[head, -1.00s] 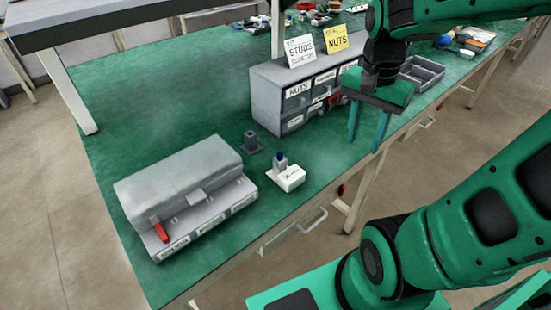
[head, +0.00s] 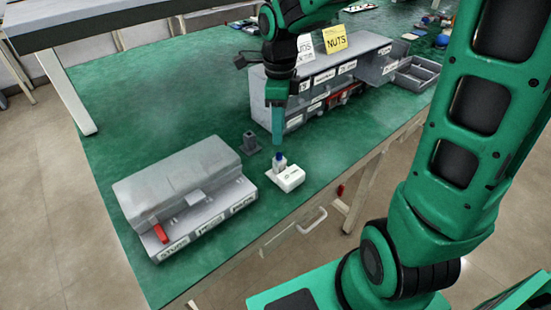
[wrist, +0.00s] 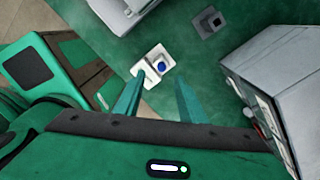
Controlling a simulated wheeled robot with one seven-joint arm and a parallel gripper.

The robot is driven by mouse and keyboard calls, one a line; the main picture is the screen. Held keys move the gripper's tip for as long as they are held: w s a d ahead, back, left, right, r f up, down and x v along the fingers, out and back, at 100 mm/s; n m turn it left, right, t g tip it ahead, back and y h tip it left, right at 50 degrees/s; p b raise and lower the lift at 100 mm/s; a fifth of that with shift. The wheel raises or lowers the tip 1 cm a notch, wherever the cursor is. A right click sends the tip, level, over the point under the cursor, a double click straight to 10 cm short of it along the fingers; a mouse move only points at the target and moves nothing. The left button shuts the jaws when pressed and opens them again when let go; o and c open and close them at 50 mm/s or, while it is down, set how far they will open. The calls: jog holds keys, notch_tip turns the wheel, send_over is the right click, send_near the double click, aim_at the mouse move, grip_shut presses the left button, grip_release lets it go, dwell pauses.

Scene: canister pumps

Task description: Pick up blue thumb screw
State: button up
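The blue thumb screw (head: 280,156) shows as a small blue cap on top of a small grey post on a white block (head: 291,178). In the wrist view the blue screw (wrist: 160,67) lies just beyond my fingertips, on the white block (wrist: 145,72). My gripper (head: 278,140) points down, with its fingertips a little above the screw in the head view. In the wrist view my gripper (wrist: 155,95) has its two fingers apart, with nothing between them. In the head view one finger hides the other.
A grey lidded case (head: 175,182) with a red latch stands to the left. A small dark grey post (head: 250,143) stands behind the block. A grey drawer cabinet (head: 345,78) with labels is behind and right of the gripper. Green bench (head: 130,90) is clear at left back.

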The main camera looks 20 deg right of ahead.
aim_at(279, 154)
jog(key=shift+d+f, duration=0.2)
jog(key=shift+f, duration=4.05)
grip_shut()
